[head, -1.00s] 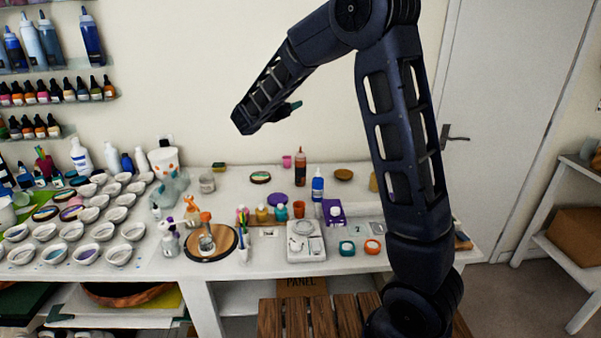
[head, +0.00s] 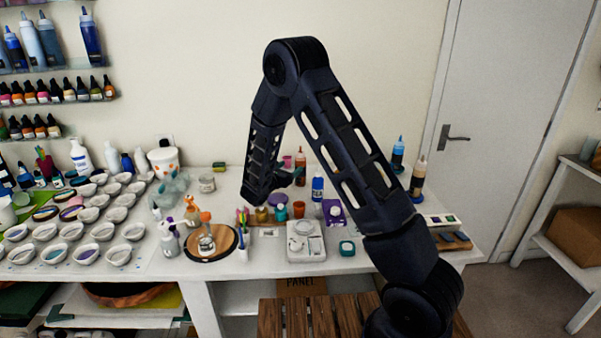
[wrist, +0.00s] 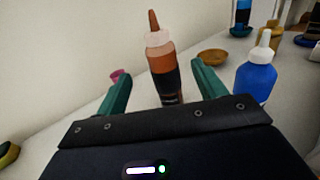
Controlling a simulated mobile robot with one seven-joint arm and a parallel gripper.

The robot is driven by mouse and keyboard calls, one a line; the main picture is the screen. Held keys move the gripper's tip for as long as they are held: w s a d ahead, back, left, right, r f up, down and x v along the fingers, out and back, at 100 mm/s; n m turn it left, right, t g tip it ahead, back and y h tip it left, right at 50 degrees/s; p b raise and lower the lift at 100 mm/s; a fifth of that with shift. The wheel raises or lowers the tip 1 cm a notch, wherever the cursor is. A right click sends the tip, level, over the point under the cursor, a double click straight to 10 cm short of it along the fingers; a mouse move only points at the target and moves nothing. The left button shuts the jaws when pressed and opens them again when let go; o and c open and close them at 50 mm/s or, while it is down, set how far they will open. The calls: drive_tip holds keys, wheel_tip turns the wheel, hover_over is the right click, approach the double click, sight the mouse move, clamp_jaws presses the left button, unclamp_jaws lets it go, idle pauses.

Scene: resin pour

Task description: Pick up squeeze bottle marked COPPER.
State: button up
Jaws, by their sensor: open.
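A squeeze bottle with orange-brown and dark contents and an orange-brown tip (head: 300,160) stands upright near the back of the table. In the wrist view this bottle (wrist: 161,62) is ahead, between the lines of my two green fingers; its label is not readable, so I cannot confirm COPPER. My gripper (wrist: 160,80) is open and empty, with the bottle beyond the fingertips. In the head view my gripper (head: 288,177) is just left of the bottle, partly hidden by my forearm.
A blue bottle with a white tip (head: 317,184) stands close to the right of the brown one, also in the wrist view (wrist: 255,80). A brown bowl (wrist: 213,57) and pink cup (wrist: 120,75) lie beyond. Two bottles (head: 397,155) (head: 418,177) stand at the table's right.

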sight(303, 159)
drive_tip(key=x, duration=1)
drive_tip(key=shift+w+d+f, duration=0.15)
drive_tip(key=shift+w+d, duration=0.05)
drive_tip(key=shift+d, duration=0.15)
drive_tip(key=shift+c, duration=0.4)
drive_tip(key=c, duration=1.1)
